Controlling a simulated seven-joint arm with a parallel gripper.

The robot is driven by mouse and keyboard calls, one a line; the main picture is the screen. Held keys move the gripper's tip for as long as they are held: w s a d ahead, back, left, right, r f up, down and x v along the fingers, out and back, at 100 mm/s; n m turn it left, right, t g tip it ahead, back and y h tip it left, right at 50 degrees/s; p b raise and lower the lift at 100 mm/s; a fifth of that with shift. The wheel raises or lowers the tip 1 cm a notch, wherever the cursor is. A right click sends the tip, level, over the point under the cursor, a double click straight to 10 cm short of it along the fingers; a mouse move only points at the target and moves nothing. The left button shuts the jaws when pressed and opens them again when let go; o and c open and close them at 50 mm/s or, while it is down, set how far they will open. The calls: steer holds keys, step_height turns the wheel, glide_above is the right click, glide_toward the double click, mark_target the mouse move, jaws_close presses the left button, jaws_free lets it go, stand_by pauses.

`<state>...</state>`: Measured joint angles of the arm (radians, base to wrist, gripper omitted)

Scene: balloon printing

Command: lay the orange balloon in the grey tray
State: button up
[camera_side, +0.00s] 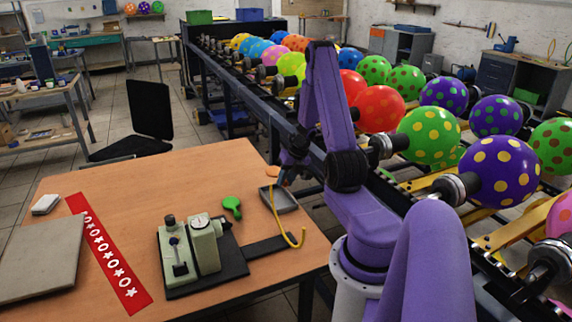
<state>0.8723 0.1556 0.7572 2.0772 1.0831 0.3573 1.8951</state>
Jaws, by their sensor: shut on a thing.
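The orange balloon (272,171) is a small flat orange shape at the fingertips of my gripper (281,179). My gripper is shut on it and holds it just above the far-left side of the grey tray (291,208). The grey tray is a shallow dark box at the right part of the wooden table. Its far part is partly hidden by my gripper. The fingers are small in this view.
A green balloon (232,205) lies left of the tray. A pale green printing device (203,245) stands on a black base in front. A yellow curved tube (276,216) passes over the tray's left side. A red strip (107,252) lies at left.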

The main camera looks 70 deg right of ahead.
steer(key=shift+f, duration=4.8)
steer(key=o, duration=1)
steer(key=shift+o, duration=0.2)
